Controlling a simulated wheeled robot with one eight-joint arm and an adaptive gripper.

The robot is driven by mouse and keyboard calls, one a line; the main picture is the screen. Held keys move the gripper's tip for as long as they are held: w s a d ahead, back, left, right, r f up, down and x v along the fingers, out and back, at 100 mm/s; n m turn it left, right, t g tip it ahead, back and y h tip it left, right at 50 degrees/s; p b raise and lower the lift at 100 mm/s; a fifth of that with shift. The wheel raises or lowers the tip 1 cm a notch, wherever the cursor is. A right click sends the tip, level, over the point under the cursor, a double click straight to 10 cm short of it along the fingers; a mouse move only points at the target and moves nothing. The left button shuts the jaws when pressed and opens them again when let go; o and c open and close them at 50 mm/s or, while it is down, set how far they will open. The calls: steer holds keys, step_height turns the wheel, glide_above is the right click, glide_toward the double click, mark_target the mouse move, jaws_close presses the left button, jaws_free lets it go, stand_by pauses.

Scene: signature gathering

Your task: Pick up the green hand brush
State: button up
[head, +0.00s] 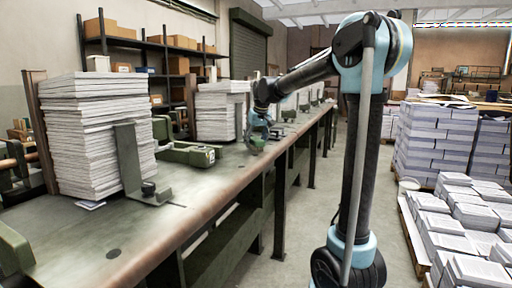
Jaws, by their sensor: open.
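My gripper (254,145) is open and reaches down over the long workbench (225,178), close to its surface near the front edge. I cannot make out the green hand brush for certain. Small dark green items (289,114) lie on the bench just beyond the gripper, too small and partly hidden to identify. Whether anything lies between the fingers cannot be told.
Tall paper stacks (95,135) and (220,112) stand on the bench, with a green upright bracket (132,165) and a green metal fixture (185,153). Pallets of paper bundles (437,140) stand at right. The aisle floor (305,225) is clear.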

mark_target(256, 138)
steer(key=shift+f, duration=0.2)
stand_by(0.3)
steer(key=c, duration=1.3)
step_height(256, 138, up, 10)
steer(key=shift+r, duration=0.25)
